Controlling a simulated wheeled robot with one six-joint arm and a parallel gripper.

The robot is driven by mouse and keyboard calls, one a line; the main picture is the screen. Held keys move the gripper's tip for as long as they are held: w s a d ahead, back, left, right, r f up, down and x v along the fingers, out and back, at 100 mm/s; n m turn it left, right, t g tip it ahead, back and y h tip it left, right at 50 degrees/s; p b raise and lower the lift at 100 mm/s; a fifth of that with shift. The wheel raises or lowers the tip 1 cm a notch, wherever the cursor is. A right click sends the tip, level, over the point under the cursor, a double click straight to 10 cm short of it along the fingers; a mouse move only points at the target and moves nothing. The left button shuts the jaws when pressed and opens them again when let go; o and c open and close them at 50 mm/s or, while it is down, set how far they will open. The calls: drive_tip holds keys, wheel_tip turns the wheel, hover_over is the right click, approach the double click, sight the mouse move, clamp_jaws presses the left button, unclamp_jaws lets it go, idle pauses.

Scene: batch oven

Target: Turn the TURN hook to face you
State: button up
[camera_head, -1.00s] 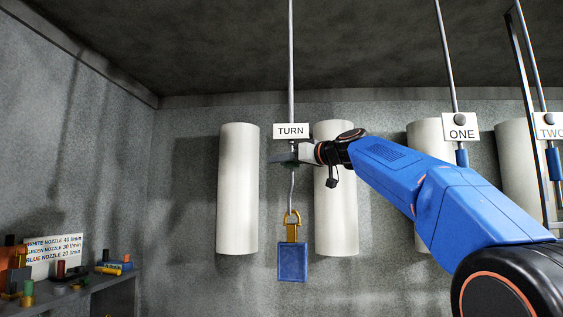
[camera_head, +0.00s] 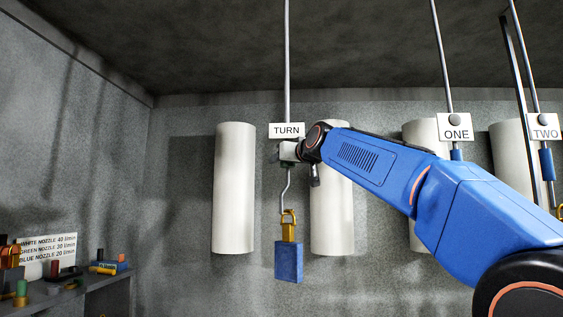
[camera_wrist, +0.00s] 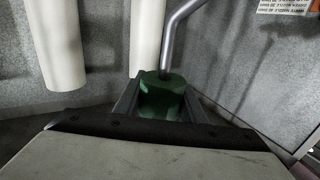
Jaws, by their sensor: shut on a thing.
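The TURN hook hangs on a grey rod (camera_head: 287,60) under a white TURN sign (camera_head: 286,130). Below my gripper its bent wire (camera_head: 284,190) carries a yellow strap (camera_head: 289,231) and a blue block (camera_head: 289,262), which is turned so that two of its sides show. My gripper (camera_head: 286,152) is just under the sign. In the head view my gripper mostly hides the green grip.
White cylinders (camera_head: 234,190) stand along the back wall behind the hook. Hooks with signs ONE (camera_head: 456,134) and TWO (camera_head: 545,133) hang to the right, beside a dark upright frame (camera_head: 520,110). A shelf (camera_head: 108,282) with small coloured parts is at lower left.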

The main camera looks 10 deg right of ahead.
drive_tip(key=shift+d+m+h, duration=0.2)
drive_tip(key=shift+m+h, duration=0.45)
drive_tip(key=shift+h, duration=0.35)
drive_tip(key=shift+d+m+h, duration=0.15)
drive_tip(key=shift+m+h, duration=0.5)
drive_tip(key=shift+h, duration=0.35)
drive_tip(key=shift+s+d+f+m+g+h, duration=0.1)
drive_tip(key=shift+s+d+m+g+h, duration=0.5)
drive_tip(key=shift+m+g+h, duration=1.9)
drive_tip(key=shift+s+d+m+g+h, duration=0.6)
drive_tip(key=shift+m+g+h, duration=1.45)
drive_tip(key=shift+m+h, duration=0.8)
drive_tip(key=shift+s+d+f+m+g+h, duration=0.1)
drive_tip(key=shift+s+d+m+g+h, duration=0.45)
drive_tip(key=shift+m+g+h, duration=2.15)
drive_tip(key=shift+s+r+h, duration=0.1)
drive_tip(key=shift+r+h, duration=0.05)
drive_tip(key=shift+h, duration=0.4)
drive_tip(key=o, duration=1)
drive_tip(key=shift+d, duration=0.1)
drive_tip(key=shift+o, duration=0.2)
